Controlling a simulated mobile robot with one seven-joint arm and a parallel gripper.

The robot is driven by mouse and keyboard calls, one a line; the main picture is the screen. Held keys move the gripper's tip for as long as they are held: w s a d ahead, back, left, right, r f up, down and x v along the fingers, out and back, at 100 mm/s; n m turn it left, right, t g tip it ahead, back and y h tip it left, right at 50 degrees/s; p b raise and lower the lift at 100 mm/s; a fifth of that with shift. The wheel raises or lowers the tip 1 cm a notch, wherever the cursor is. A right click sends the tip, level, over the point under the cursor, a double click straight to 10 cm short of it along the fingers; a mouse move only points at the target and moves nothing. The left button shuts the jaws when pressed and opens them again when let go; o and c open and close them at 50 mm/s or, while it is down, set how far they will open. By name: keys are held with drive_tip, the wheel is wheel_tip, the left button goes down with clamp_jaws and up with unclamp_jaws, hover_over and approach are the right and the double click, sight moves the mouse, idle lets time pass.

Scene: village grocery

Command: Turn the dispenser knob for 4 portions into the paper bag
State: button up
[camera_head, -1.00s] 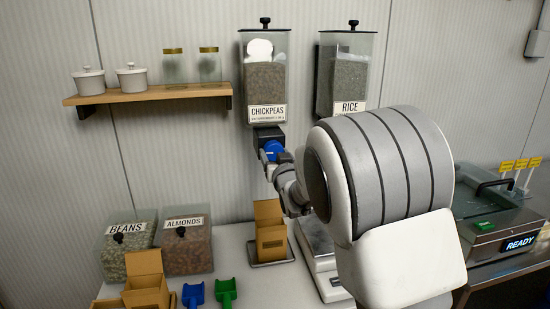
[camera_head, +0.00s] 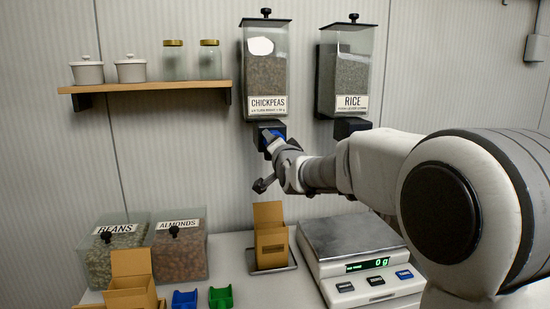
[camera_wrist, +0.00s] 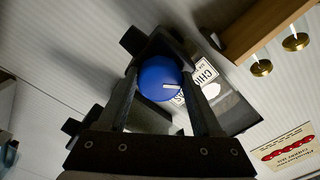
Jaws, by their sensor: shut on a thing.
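The chickpeas dispenser (camera_head: 265,70) hangs on the wall, a clear bin with a label. Its blue knob (camera_wrist: 160,78) sits between the two fingers of my gripper (camera_wrist: 165,85), which is shut on it. A white mark on the knob's face points to the right in the wrist view. In the head view my gripper (camera_head: 270,140) is at the dispenser's outlet, and the knob is mostly hidden by it. An open brown paper bag (camera_head: 271,243) stands upright on a small tray (camera_head: 285,267) below the dispenser.
The rice dispenser (camera_head: 345,75) hangs to the right. A scale (camera_head: 350,250) reading 0 g stands right of the bag. Bins of beans (camera_head: 115,255) and almonds (camera_head: 180,257), another brown bag (camera_head: 133,280) and blue and green scoops (camera_head: 221,297) are at the left. A shelf (camera_head: 140,97) holds jars.

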drive_tip(key=shift+m+b, duration=3.3)
drive_tip(key=shift+m, duration=0.3)
drive_tip(key=shift+r, duration=0.15)
drive_tip(key=o, duration=1.4)
